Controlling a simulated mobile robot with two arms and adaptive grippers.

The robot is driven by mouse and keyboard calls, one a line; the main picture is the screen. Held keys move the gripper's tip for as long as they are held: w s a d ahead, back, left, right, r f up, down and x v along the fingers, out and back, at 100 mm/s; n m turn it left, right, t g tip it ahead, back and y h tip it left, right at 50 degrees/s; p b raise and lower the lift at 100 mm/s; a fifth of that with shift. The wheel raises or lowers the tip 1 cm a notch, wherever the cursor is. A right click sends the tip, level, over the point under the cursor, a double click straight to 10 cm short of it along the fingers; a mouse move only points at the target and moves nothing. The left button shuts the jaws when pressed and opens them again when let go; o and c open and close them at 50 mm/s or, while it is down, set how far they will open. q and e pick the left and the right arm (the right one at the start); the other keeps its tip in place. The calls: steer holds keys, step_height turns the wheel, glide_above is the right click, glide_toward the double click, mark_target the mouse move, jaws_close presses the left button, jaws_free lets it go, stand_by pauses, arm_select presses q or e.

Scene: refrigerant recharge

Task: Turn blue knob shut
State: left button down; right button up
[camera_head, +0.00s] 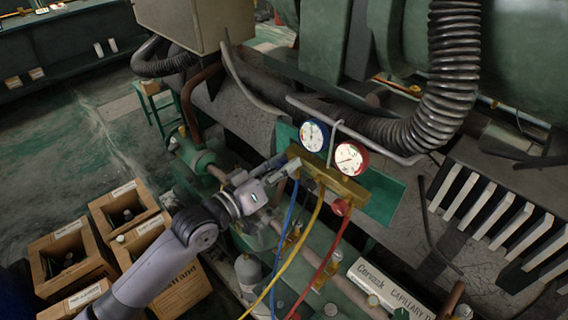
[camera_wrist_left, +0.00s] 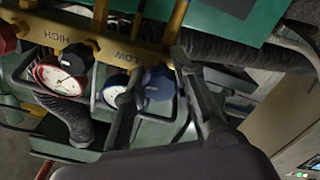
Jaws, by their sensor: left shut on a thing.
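The blue knob (camera_wrist_left: 158,84) sits beside the LOW marking on the brass manifold (camera_wrist_left: 100,40) in the left wrist view. My left gripper (camera_wrist_left: 163,68) has one finger on each side of this knob and is shut on it. In the head view my left gripper (camera_head: 290,168) reaches the left end of the manifold (camera_head: 328,181), and it hides the blue knob there. The blue-rimmed gauge (camera_head: 314,135) and the red-rimmed gauge (camera_head: 349,158) stand above the manifold. A red knob (camera_head: 341,207) is at its right end. My right gripper does not show.
Blue, yellow (camera_head: 307,235) and red (camera_head: 331,257) hoses hang below the manifold. A thick corrugated hose (camera_head: 450,85) curves behind it at the right. Open wooden boxes (camera_head: 68,252) stand on the floor at lower left. A labelled carton (camera_head: 385,290) lies at lower right.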

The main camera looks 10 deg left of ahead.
arm_select(q)
steer(key=shift+f+m, duration=0.1)
steer(key=shift+m, duration=0.5)
steer(key=c, duration=1.3)
jaws_free()
steer(key=v, duration=1.2)
